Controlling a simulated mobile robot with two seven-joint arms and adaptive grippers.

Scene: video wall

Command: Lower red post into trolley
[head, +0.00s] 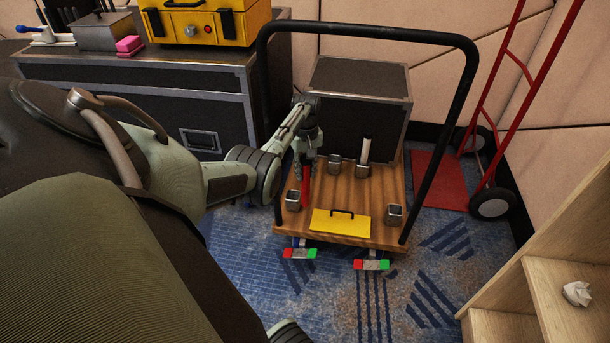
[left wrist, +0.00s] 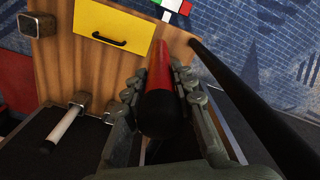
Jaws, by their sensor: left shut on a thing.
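My left gripper (head: 305,158) is shut on the red post (head: 306,186), with its fingers on either side of the post in the left wrist view (left wrist: 160,95). The post hangs about upright over the left side of the trolley's wooden deck (head: 385,190). An open square metal socket (head: 292,201) stands at the deck's front left corner, beside the post's lower end in the head view. The post hides that socket in the left wrist view, so I cannot tell the gap. Another empty socket (head: 394,214) is at front right. A white post (head: 366,150) stands in a back socket (head: 362,171).
A yellow plate with a black handle (head: 340,224) lies at the deck's front. A red hand truck (head: 490,120) is at right, and a wooden shelf (head: 560,270) at front right.

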